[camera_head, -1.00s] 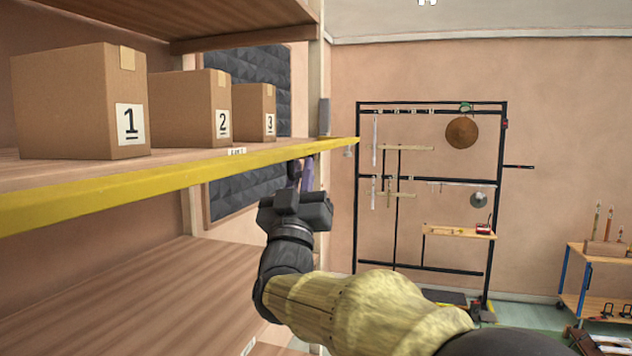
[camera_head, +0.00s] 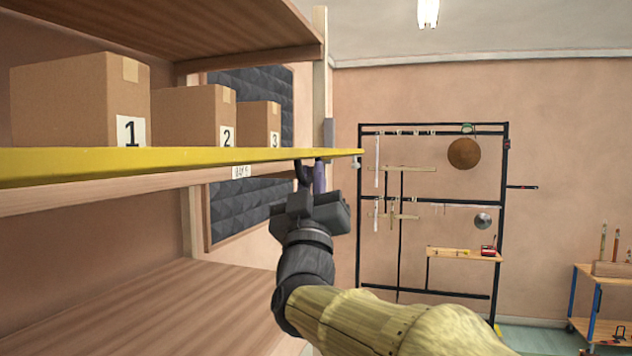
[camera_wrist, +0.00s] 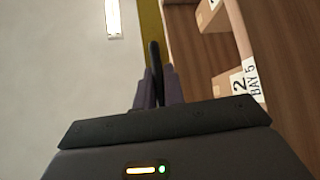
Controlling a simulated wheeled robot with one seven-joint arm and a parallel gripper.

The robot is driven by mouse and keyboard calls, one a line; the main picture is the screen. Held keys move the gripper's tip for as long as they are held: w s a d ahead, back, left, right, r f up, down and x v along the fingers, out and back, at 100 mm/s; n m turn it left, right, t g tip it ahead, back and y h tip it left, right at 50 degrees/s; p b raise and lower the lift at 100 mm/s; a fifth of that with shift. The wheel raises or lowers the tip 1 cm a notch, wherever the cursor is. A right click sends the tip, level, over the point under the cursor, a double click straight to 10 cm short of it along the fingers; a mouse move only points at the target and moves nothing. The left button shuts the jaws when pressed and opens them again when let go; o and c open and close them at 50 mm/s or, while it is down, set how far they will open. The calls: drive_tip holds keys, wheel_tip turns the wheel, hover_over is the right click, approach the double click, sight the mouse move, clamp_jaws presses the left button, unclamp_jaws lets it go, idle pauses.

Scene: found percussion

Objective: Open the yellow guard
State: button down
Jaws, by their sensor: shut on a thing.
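The yellow guard (camera_head: 130,160) is a long bar running along the front of the middle shelf, in front of the boxes. Bare wooden shelf edge shows below it in the head view, so it stands above that edge. My gripper (camera_head: 311,176) is at the guard's far right end, just under it. In the wrist view, the fingers of my gripper (camera_wrist: 157,90) are shut on a dark handle (camera_wrist: 154,58) beside the yellow strip of the guard (camera_wrist: 151,28). The handle's joint with the guard is too small to make out.
Numbered cardboard boxes 1 (camera_head: 75,100), 2 (camera_head: 190,115) and 3 (camera_head: 258,124) stand on the shelf behind the guard. A wooden upright (camera_head: 320,70) is near my gripper. A black rack (camera_head: 503,250) stands against the far wall. The lower shelf (camera_head: 110,310) is clear.

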drive_tip(key=c, duration=1.8)
unclamp_jaws()
drive_tip(key=shift+o, duration=0.2)
drive_tip(key=shift+h, duration=0.3)
drive_tip(key=shift+s+f, duration=0.1)
drive_tip(key=shift+f, duration=0.15)
drive_tip(key=b+v, duration=0.9)
drive_tip(key=v, duration=0.8)
drive_tip(key=shift+r, duration=0.1)
